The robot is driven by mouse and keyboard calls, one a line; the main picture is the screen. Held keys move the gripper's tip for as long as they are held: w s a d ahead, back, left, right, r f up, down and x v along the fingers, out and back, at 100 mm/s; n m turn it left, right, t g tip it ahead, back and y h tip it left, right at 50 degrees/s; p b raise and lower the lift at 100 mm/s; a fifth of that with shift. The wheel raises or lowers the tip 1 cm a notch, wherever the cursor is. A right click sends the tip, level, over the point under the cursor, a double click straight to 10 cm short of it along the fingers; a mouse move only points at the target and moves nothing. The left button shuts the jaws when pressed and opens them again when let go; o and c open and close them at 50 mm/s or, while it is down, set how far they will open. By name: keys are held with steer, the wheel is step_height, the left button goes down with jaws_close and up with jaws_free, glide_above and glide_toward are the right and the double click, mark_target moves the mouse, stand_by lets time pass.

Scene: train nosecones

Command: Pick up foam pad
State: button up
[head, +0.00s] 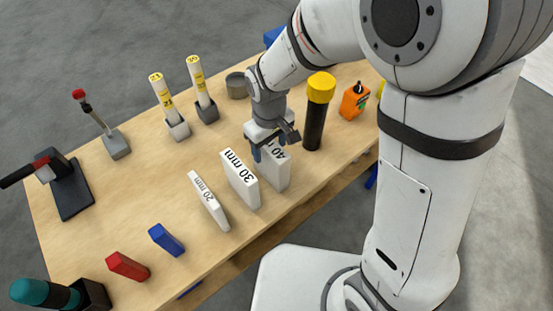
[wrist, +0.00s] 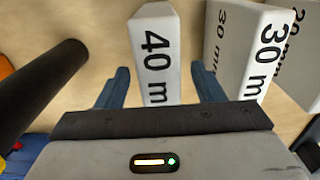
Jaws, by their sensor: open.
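Three white foam pads stand upright in a row on the wooden table: the 20 mm pad (head: 208,201), the 30 mm pad (head: 240,179) and the 40 mm pad (head: 277,169). My gripper (head: 269,150) is over the 40 mm pad with its jaws open. In the wrist view the 40 mm pad (wrist: 156,52) lies between the two blue fingers of my gripper (wrist: 160,85), with a gap on each side. The 30 mm pad (wrist: 238,45) stands to the right of the right finger. The gripper partly hides the 40 mm pad's top in the head view.
A black cylinder with a yellow cap (head: 319,100) stands close right of the 40 mm pad; an orange bottle (head: 354,101) is beyond it. Blue (head: 166,240) and red (head: 127,266) blocks lie front left. Two labelled white tubes in holders (head: 165,107) (head: 201,90) stand behind.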

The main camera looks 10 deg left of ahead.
steer(key=shift+f, duration=0.95)
jaws_close()
